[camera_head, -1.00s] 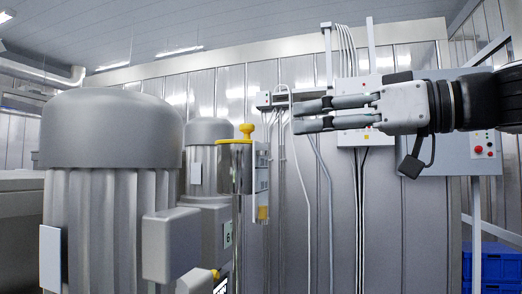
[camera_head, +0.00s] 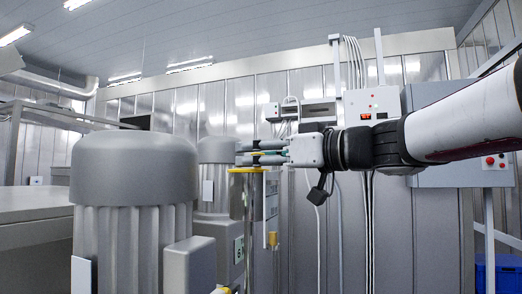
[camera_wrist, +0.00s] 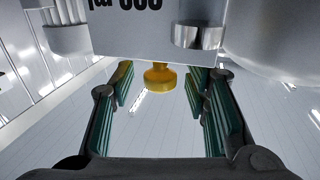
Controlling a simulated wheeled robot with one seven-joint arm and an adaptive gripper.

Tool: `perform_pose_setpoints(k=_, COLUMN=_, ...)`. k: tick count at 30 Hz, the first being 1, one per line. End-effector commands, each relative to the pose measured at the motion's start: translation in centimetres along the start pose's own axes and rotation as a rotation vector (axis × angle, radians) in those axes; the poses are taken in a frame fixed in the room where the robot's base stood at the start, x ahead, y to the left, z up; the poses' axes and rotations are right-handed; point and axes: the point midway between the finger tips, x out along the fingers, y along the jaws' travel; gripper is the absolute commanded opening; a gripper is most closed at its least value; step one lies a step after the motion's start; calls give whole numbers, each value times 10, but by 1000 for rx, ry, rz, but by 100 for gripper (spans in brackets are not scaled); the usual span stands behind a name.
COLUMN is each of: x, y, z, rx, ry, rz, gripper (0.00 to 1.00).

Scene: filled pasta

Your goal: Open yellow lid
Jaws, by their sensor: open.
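The yellow lid (camera_head: 247,170) sits on top of a shiny upright metal cylinder (camera_head: 246,200) in the head view. Its knob is mostly hidden there by my gripper (camera_head: 241,153), whose fingers lie level at knob height, just above the lid's rim. In the wrist view, the yellow knob (camera_wrist: 160,78) shows between the far ends of the two green-padded fingers of my gripper (camera_wrist: 172,85). The fingers are open, with a visible gap to the knob on both sides. Nothing is held.
A large grey ribbed motor housing (camera_head: 135,170) stands left of the lid, with a smaller one (camera_head: 216,150) behind. A control box (camera_head: 371,104) with cables is on the back wall. Blue crates (camera_head: 500,272) are at lower right.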

Motion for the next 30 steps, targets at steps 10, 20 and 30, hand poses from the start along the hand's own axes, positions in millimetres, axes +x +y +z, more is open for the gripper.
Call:
perform_pose_setpoints(k=10, x=3, y=0, z=0, rx=0, ry=0, rz=0, gripper=38)
perform_pose_setpoints(k=20, x=3, y=0, z=0, rx=0, ry=0, rz=0, gripper=0)
perform_pose_setpoints(k=30, x=-5, y=7, z=-3, rx=-18, ry=-49, rz=2, gripper=0)
